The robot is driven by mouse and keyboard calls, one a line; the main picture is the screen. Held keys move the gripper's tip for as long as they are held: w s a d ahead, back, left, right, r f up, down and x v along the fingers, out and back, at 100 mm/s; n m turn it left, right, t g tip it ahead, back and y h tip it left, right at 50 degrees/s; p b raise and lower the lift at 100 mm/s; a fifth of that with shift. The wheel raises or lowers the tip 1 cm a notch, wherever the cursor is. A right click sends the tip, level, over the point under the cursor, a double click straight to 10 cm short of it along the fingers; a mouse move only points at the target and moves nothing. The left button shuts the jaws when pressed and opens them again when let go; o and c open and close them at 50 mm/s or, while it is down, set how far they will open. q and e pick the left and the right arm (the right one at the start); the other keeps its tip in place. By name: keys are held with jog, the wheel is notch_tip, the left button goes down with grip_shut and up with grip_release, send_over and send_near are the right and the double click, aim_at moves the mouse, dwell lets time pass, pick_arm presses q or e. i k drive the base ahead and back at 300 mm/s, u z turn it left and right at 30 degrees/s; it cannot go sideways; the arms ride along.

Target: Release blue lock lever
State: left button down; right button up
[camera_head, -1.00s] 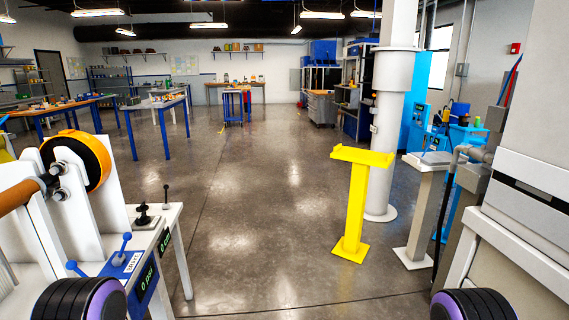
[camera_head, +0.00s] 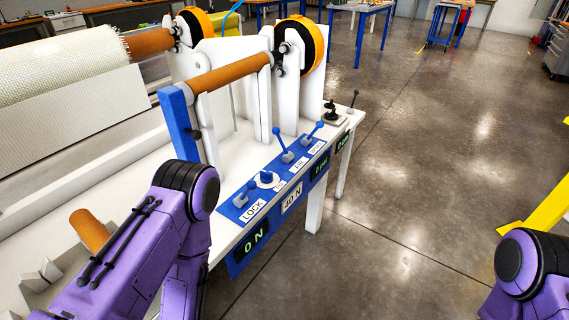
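The blue lock lever (camera_head: 242,194) is a short blue lever on the blue control panel (camera_head: 228,211), just behind the white LOCK label (camera_head: 252,211). It leans over toward the upper right, low against the panel. My purple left arm rises at the lower left, left of the lever and apart from it in the picture. Part of my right arm shows at the lower right corner. Neither gripper shows; both are out of frame.
A dial (camera_head: 267,179) and two upright blue levers (camera_head: 280,143) (camera_head: 311,132) share the panel. Orange rollers (camera_head: 232,73) stand behind on the white machine (camera_head: 130,182).

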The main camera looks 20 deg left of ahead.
aim_at(251, 185)
jog(key=u, duration=0.2)
jog(key=k, duration=1)
jog(key=z, duration=1.85)
jog(key=i, duration=1.45)
jog(key=u, duration=2.55)
